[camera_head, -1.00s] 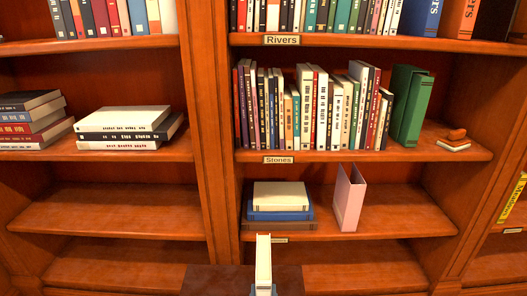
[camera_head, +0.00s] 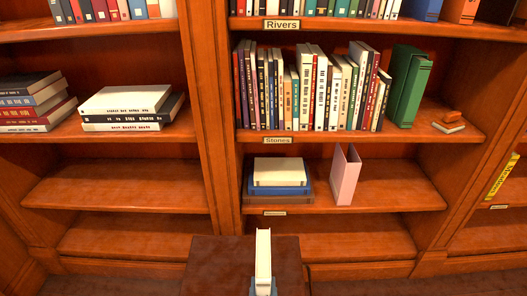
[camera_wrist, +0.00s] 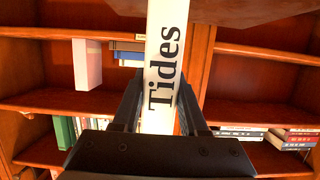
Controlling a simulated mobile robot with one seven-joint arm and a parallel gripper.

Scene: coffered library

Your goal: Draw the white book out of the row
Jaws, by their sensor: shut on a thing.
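The white book (camera_head: 263,252) is upright in my gripper (camera_head: 263,287), clear of the shelves and in front of the bookcase. In the wrist view the white book (camera_wrist: 165,60) shows its spine, with "Tides" in black letters. The two dark fingers of my gripper (camera_wrist: 160,105) are shut on it, one on each side.
A dark brown tabletop (camera_head: 215,262) lies low in front, behind and beside the held book. A green binder (camera_head: 409,88) and a small stamp-like object (camera_head: 450,120) stand right of the row. A pink holder (camera_head: 345,177) and stacked books (camera_head: 279,172) sit below.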

